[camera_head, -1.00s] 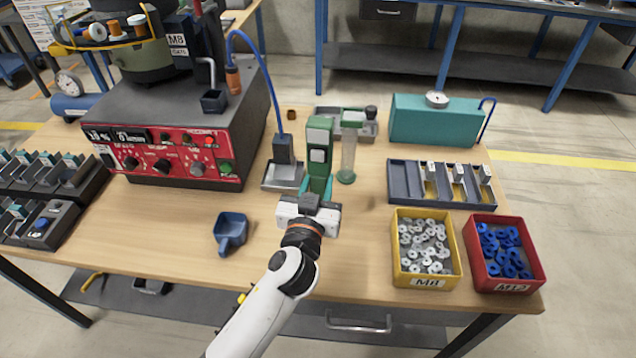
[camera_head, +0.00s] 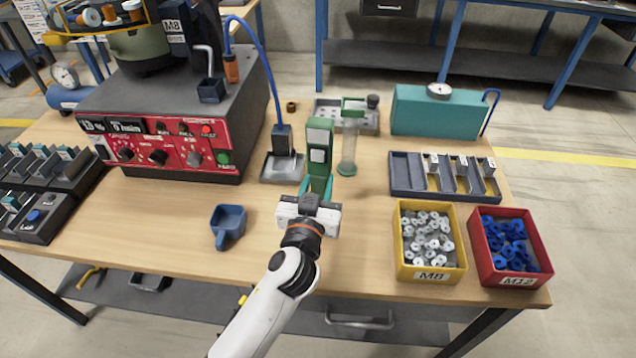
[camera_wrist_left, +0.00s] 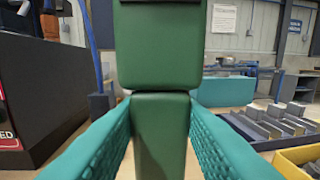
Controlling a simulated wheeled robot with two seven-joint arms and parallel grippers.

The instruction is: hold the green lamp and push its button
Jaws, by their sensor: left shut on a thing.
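The green lamp (camera_head: 319,135) stands upright above the wooden table, with pale square patches on the side facing the head camera. I cannot tell which of them is its button. In the left wrist view the lamp (camera_wrist_left: 160,45) fills the middle, showing a plain green side. My left gripper (camera_head: 318,187) has its teal fingers shut on the lamp's narrow lower part. In the left wrist view the fingers (camera_wrist_left: 160,120) lie on both sides of that part. The lamp's bottom end is hidden by the gripper. My right gripper is not in view.
A red-fronted feeder machine (camera_head: 165,148) stands left. A grey plate (camera_head: 283,167) and a clear tube (camera_head: 348,150) flank the lamp closely. A blue scoop (camera_head: 229,224) lies front left. Yellow (camera_head: 430,275) and red (camera_head: 512,278) bins stand right. The table's front middle is clear.

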